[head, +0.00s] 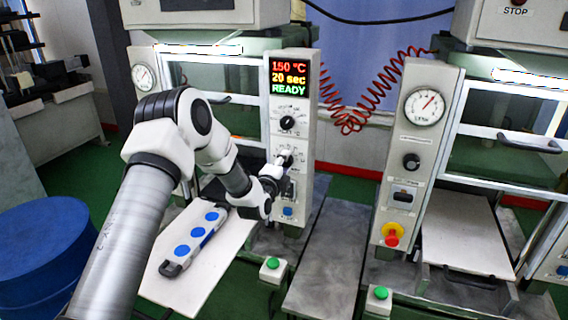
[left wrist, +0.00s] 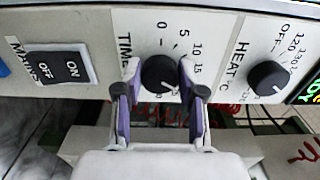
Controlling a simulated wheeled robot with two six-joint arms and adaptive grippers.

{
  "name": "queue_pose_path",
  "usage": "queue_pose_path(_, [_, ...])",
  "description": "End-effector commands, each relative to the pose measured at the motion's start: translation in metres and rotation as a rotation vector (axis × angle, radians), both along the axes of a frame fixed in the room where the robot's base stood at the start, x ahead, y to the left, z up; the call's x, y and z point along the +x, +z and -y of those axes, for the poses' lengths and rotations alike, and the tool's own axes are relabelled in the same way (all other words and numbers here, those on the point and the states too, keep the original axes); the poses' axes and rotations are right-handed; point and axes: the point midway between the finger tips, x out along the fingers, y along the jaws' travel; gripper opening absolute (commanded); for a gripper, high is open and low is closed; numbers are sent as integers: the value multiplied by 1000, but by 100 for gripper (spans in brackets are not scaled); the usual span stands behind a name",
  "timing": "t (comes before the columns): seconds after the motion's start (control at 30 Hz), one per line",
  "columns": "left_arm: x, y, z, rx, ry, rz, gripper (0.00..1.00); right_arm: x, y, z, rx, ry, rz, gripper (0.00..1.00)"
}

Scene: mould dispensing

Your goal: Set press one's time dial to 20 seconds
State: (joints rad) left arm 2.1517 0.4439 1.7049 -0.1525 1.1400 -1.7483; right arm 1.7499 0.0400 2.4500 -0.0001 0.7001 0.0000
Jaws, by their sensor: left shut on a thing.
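My right gripper is not in view.
The heat dial (head: 287,123) sits just above the time dial, and a power switch (left wrist: 58,66) lies on its other side. A white board (head: 215,262) holds a bar with blue discs (head: 190,243). A second press panel (head: 415,150) stands right.

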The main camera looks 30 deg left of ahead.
Motion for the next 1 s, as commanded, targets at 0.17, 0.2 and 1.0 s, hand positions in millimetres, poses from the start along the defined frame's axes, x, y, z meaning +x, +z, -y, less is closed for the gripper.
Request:
queue_pose_path(0.17, [1,4,0,2,1,8,4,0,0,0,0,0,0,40])
queue_pose_path(0.2, [1,4,0,2,1,8,4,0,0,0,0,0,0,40])
queue_pose_path(1.0, [-79,0,19,-4,0,1,64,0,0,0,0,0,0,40])
